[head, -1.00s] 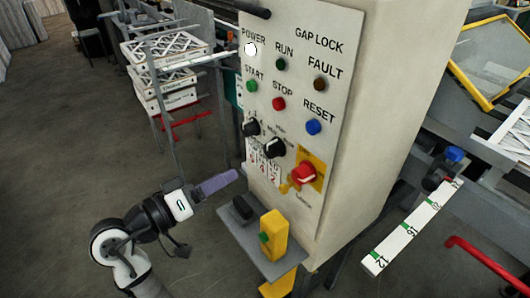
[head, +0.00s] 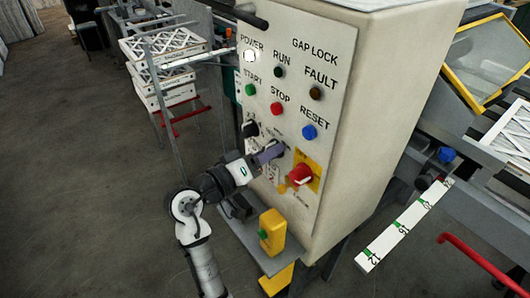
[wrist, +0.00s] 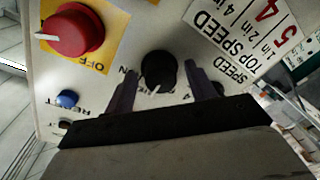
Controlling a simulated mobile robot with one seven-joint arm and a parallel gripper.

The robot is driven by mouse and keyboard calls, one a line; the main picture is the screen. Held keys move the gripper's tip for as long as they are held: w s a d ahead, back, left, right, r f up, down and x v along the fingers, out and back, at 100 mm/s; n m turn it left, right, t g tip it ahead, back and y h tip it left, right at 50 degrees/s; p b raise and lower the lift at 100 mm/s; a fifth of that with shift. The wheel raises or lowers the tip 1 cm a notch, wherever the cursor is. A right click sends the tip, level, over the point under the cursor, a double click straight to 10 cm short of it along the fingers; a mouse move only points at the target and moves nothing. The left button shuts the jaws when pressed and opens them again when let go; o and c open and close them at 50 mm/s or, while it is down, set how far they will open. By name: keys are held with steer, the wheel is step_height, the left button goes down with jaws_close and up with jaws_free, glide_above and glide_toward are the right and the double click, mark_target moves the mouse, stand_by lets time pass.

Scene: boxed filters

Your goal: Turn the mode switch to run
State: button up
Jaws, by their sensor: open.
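A black rotary knob with a white pointer (wrist: 158,68) sits on the panel in the wrist view, between my two finger ends. I take it to be the mode switch; its label is mostly covered, with only a letter or two showing beside it. Its pointer aims toward the bottom of the wrist view. My gripper (wrist: 161,82) is open, one finger on each side of the knob; I cannot tell whether they touch it. In the head view my gripper (head: 272,151) is at the panel and hides most of this knob.
A red knob on a yellow plate (head: 300,175) is close on the right. Another black knob (head: 250,129) is on the left. Buttons and lamps, including the blue reset button (head: 309,131), are above. A shelf with a yellow block (head: 272,232) juts out below.

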steer(key=shift+c, duration=0.4)
steer(key=c, duration=0.8)
steer(key=shift+f+b, duration=0.2)
steer(key=shift+b, duration=0.25)
steer(key=m+b, duration=0.9)
steer(key=b, duration=0.4)
steer(key=shift+a+h, duration=0.15)
steer(key=shift+h, duration=0.25)
steer(key=shift+w+r+b, duration=0.1)
steer(key=shift+r+b, duration=0.15)
steer(key=shift+b, duration=0.1)
